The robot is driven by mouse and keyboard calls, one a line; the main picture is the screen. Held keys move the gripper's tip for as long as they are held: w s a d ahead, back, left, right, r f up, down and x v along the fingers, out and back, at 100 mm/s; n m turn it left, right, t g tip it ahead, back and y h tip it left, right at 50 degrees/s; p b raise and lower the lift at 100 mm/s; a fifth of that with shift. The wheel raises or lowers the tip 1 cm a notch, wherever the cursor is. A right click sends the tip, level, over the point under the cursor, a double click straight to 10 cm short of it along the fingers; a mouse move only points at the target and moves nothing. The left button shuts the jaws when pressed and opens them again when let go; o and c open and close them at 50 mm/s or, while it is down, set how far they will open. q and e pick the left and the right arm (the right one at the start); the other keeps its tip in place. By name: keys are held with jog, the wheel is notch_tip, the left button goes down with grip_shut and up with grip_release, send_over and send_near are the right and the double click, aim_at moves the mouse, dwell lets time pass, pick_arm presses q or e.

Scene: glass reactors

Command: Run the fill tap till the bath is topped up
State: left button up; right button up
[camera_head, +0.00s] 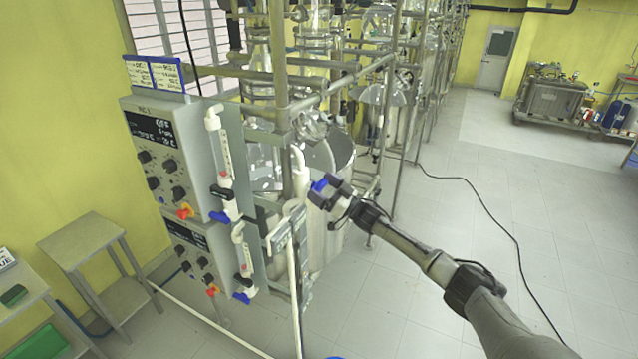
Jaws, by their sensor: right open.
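A round steel bath (343,157) stands behind the frame pipes, partly hidden by them and by glassware. A white pipe (299,165) comes down in front of it. A small blue piece (320,185), which looks like a tap handle, shows at the jaws of my right gripper (322,193). My right gripper is open, with its jaws around or just beside this blue piece; I cannot tell whether they touch. The water level in the bath cannot be made out. My left gripper is not in view.
Control boxes (153,126) with knobs stand at left, beside white pipes with blue valve handles (220,217). A metal frame (280,60) carries glass reactors. A small table (83,237) stands at left. A black cable (490,208) crosses the open floor at right.

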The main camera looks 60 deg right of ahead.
jog(key=shift+w+r, duration=0.25)
jog(key=shift+w, duration=0.35)
jog(key=shift+w, duration=0.1)
jog(key=shift+c, duration=0.3)
